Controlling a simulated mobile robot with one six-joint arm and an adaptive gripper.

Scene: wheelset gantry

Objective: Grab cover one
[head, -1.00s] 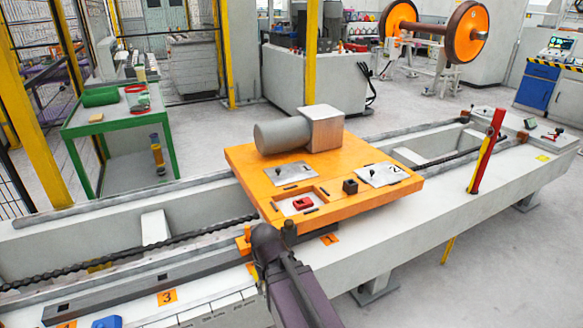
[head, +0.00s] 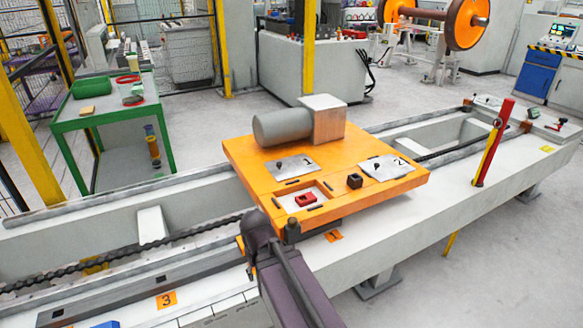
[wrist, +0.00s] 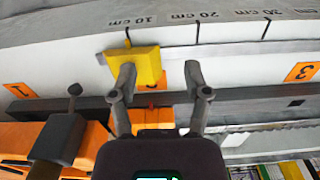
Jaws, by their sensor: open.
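Cover one (head: 292,167), a flat grey metal plate with a small dark knob and a mark 1, lies on the orange platform (head: 245,170). Cover two (head: 387,167), a similar plate marked 2, lies to its right on the same platform. My gripper (wrist: 160,80) is open in the wrist view, its two fingers apart and pointing towards the bench. A yellow block (wrist: 134,64) shows around the left fingertip; I cannot tell whether they touch. Neither cover can be made out in the wrist view. In the head view my arm hides the gripper.
A grey cylinder with a box-shaped end (head: 290,125) stands behind cover one. A recess in front holds a red part (head: 305,199); a small dark block (head: 355,181) stands beside it. A red and yellow post (head: 492,145) rises at the right. A green cart (head: 110,125) stands left.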

